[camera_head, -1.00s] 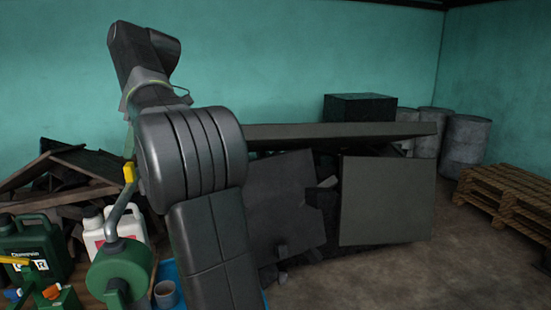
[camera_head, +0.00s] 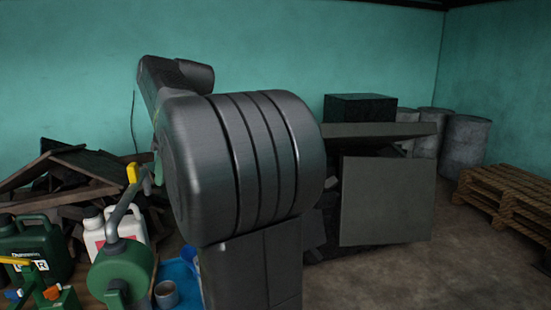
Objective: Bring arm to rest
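My arm (camera_head: 245,165) fills the middle of the head view, with a large ribbed dark joint close to the camera. A link runs down from it to the bottom edge, and another link (camera_head: 175,75) rises behind it to the upper left. My gripper is not visible; the arm's own links may hide it. I cannot tell whether it is open, shut or holding anything.
At lower left stand a green canister (camera_head: 25,245), a white jug (camera_head: 97,235), a green pump-like device (camera_head: 120,272), a cup (camera_head: 166,294) and a blue tray (camera_head: 180,272). Behind are scrap wood (camera_head: 65,175), grey panels (camera_head: 385,200), drums (camera_head: 465,140) and pallets (camera_head: 510,195).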

